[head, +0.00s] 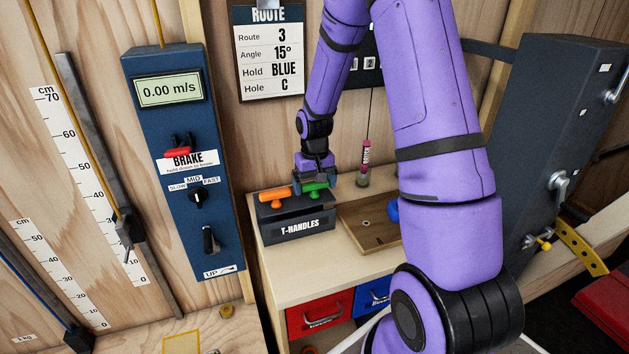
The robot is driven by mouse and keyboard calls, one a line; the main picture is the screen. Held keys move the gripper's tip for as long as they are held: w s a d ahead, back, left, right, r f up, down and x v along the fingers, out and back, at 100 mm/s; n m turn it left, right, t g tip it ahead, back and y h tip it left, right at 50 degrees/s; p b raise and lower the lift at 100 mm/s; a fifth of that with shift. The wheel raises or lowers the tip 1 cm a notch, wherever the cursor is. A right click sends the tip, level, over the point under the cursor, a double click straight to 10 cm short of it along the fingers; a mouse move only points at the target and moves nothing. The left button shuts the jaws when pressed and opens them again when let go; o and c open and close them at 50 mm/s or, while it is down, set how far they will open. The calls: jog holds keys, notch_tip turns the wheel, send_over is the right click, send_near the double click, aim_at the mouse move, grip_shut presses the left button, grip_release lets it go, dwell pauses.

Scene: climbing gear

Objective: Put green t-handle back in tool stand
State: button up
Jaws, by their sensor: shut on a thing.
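The green t-handle (316,187) is at the right part of the top of the dark tool stand (295,225), which is labelled T-HANDLES. My gripper (316,181) points down over it and is shut on its green bar. An orange t-handle (276,193) stands in the left part of the same stand, beside the green one. The shaft of the green t-handle is hidden, so I cannot tell how deep it sits in the stand.
A wooden tray (362,226) lies right of the stand, partly behind my arm. A blue brake panel (180,165) is at the left. Red (318,310) and blue (370,297) drawers are below the bench.

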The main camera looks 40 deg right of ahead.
jog(key=o, duration=0.7)
jog(key=shift+c, duration=0.2)
notch_tip(320, 180, up, 11)
jog(key=s+a+r+n+t, duration=0.1)
jog(key=s+a+r, duration=0.35)
jog(key=r, duration=0.25)
jog(key=s+a+r+n+t, duration=0.1)
jog(key=s+a+r+t, duration=0.1)
jog(key=s+a+r, duration=0.35)
jog(key=s+a+r+t, duration=0.1)
jog(key=s+r, duration=0.2)
jog(key=s, duration=0.5)
jog(key=s+a+r+n+t, duration=0.1)
jog(key=s+a+r, duration=0.1)
jog(key=s, duration=0.6)
jog(key=shift+s+r, duration=0.2)
jog(key=shift+r, duration=0.45)
